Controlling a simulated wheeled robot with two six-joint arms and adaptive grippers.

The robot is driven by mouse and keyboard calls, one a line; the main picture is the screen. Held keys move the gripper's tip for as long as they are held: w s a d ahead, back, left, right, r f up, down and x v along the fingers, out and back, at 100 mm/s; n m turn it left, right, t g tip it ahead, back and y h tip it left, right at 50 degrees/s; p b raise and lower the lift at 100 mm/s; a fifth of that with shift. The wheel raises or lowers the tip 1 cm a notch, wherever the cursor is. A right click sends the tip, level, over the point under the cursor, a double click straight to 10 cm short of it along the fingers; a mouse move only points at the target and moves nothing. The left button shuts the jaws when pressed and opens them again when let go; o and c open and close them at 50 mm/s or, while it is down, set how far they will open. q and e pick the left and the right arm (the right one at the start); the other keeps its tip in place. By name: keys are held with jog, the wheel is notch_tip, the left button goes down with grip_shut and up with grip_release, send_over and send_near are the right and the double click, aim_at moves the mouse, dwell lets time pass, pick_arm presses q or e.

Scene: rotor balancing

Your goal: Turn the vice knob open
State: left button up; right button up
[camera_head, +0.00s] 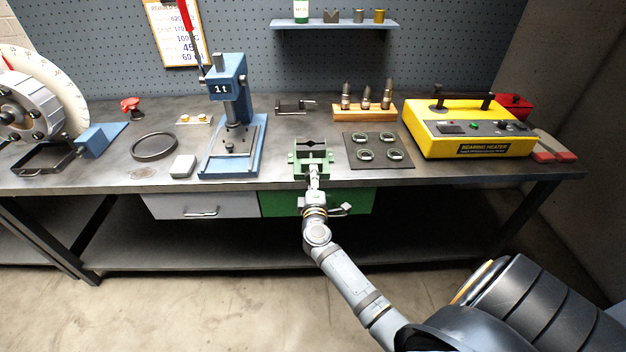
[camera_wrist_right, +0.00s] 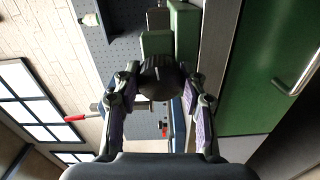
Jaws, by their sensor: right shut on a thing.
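The green vice (camera_head: 313,157) stands at the front edge of the workbench, and its green body also shows in the right wrist view (camera_wrist_right: 184,38). Its dark round knob (camera_wrist_right: 161,78) sits between the two fingers of my right gripper (camera_wrist_right: 163,88). The gripper is shut on the knob, one finger at each side. In the head view my right gripper (camera_head: 314,180) is at the vice's front, and the knob is hidden there. My left gripper is not in view.
The blue press (camera_head: 262,150) stands left of the vice. A dark mat (camera_head: 353,161) with several rings lies to its right, then the yellow bearing heater (camera_head: 470,140). Below the bench edge are a grey drawer (camera_head: 165,207) and a green drawer (camera_head: 275,203) with handles.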

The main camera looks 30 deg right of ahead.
jog(key=n, duration=0.3)
jog(key=shift+n, duration=0.4)
jog(key=n+p, duration=0.1)
jog(key=n, duration=0.3)
jog(key=shift+n+p, duration=0.3)
jog(key=n+p, duration=0.1)
jog(key=n, duration=0.3)
jog(key=shift+a+n+p, duration=0.1)
jog(key=shift+n+p, duration=0.8)
jog(key=shift+n, duration=1.2)
jog(key=o, duration=1.2)
jog(key=shift+c, duration=0.2)
